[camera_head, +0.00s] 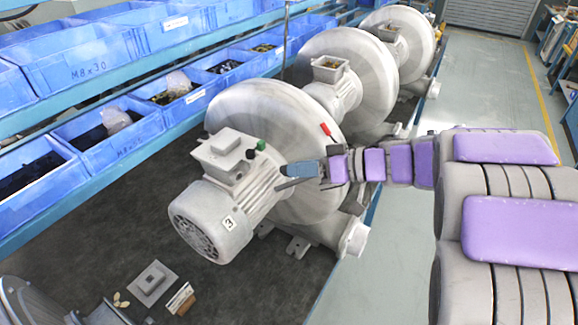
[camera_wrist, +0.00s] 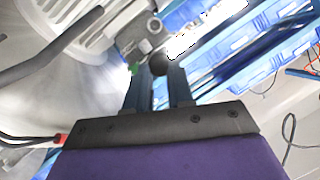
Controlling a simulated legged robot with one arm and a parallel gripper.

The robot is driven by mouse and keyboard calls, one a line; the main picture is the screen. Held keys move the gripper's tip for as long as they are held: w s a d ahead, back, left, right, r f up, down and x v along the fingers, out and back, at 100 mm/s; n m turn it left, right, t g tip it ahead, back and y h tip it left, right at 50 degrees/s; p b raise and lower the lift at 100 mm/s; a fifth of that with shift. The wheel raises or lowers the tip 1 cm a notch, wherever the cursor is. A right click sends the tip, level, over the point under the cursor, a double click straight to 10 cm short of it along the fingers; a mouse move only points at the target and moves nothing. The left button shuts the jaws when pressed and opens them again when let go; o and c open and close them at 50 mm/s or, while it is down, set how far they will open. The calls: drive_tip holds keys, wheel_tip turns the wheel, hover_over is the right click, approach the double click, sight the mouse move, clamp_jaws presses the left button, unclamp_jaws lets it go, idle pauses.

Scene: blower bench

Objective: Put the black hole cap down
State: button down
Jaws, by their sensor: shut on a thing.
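The black hole cap (camera_wrist: 160,63) shows as a dark round piece between the fingertips in the wrist view. My gripper (camera_wrist: 161,80) is shut on it. In the head view my gripper (camera_head: 280,178) is at the side of the nearest blower, by its motor (camera_head: 222,205). A small green piece (camera_head: 261,146) and a dark round piece (camera_head: 250,154) sit by the motor's terminal box (camera_head: 223,150). The green piece also shows left of the cap in the wrist view (camera_wrist: 133,68).
More blowers (camera_head: 345,75) stand in a row behind. Blue bins (camera_head: 110,135) line the shelves at left. A grey plate (camera_head: 152,284) and a small box (camera_head: 180,298) lie on the dark bench mat (camera_head: 245,285), which has bare room at the front. A red-tipped piece (camera_head: 326,130) is near my gripper.

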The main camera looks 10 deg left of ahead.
drive_tip(key=w+d+f+m+t+h+b, duration=0.1)
drive_tip(key=w+d+f+m+t+h, duration=0.2)
drive_tip(key=w+d+m+t+h, duration=0.45)
drive_tip(key=w+d+f+m+t+h+b, duration=0.1)
drive_tip(key=w+d+f+m+t+h, duration=0.25)
drive_tip(key=d, duration=0.75)
drive_tip(key=w+f+m+h, duration=0.1)
drive_tip(key=w+f+m, duration=0.1)
drive_tip(key=f, duration=0.4)
drive_tip(key=w+f+m+h, duration=0.1)
drive_tip(key=w+f+m, duration=0.1)
drive_tip(key=f, duration=0.4)
drive_tip(key=shift+a+f+m+t+h, duration=0.15)
drive_tip(key=shift+f+m+t+h, duration=0.2)
drive_tip(key=shift+m, duration=0.25)
drive_tip(key=shift+r, duration=0.1)
drive_tip(key=shift+a, duration=0.25)
